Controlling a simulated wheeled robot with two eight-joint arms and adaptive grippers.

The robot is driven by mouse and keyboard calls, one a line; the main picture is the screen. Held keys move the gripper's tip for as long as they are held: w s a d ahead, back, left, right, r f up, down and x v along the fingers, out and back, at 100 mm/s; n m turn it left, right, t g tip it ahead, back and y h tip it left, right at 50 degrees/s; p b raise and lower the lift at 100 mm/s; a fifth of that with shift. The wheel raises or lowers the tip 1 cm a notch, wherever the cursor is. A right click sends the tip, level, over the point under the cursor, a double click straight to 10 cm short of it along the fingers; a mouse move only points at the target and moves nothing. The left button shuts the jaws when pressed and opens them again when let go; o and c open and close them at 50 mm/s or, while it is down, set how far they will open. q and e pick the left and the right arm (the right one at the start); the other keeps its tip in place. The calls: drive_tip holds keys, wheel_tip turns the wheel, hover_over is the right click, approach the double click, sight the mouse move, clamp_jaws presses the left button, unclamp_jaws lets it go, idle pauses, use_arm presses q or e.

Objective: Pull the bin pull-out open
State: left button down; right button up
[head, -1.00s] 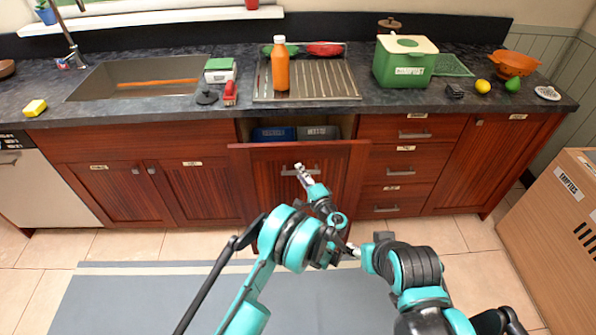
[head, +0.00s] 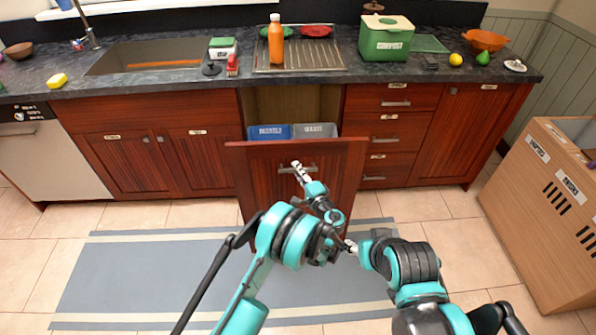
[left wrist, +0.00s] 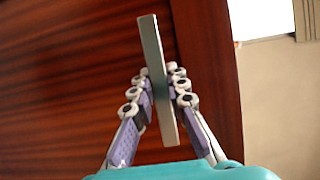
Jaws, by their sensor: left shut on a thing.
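The bin pull-out (head: 270,176) has a red-brown wood front and stands out from the cabinet row, partly open. Inside it are a blue bin (head: 269,132) and a grey bin (head: 316,131). Its metal bar handle (head: 284,169) is on the front. My left gripper (head: 298,168) is shut on the handle. In the left wrist view the fingers (left wrist: 158,95) close on both sides of the grey bar (left wrist: 158,75), with the wood front behind. My right arm reaches in at the lower right, and its gripper (head: 350,246) is small, near the left forearm; its jaws are unclear.
The counter above holds an orange bottle (head: 276,42), a green compost box (head: 386,38) and a sink (head: 160,57). A grey mat (head: 130,270) covers the floor in front. A large brown box (head: 545,200) stands at the right.

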use_arm(q)
drive_tip(key=c, duration=1.5)
unclamp_jaws()
drive_tip(key=v, duration=0.7)
drive_tip(key=shift+s+d, duration=0.1)
drive_tip(key=shift+s, duration=0.15)
drive_tip(key=s+a+r+n+g+h, duration=0.1)
drive_tip(key=s+a+r+n+g, duration=0.15)
drive_tip(key=a+r, duration=0.55)
drive_tip(key=s+a+r+n+g, duration=0.2)
drive_tip(key=a+r+n+g, duration=0.3)
drive_tip(key=a, duration=0.6)
drive_tip(key=s+a+r+n+g+h, duration=0.1)
drive_tip(key=s+a+r, duration=0.15)
drive_tip(key=s, duration=0.35)
drive_tip(key=s+a+r+n+h, duration=0.1)
drive_tip(key=s+a+h, duration=0.1)
drive_tip(key=s+a, duration=0.3)
drive_tip(key=s+n+h, duration=0.1)
drive_tip(key=s, duration=0.4)
drive_tip(key=s+f+n+h, duration=0.1)
drive_tip(key=s, duration=0.4)
drive_tip(key=s+n+g+h, duration=0.1)
drive_tip(key=s+n, duration=0.1)
drive_tip(key=s, duration=0.4)
drive_tip(key=shift+d+f, duration=0.25)
drive_tip(key=shift+d, duration=0.15)
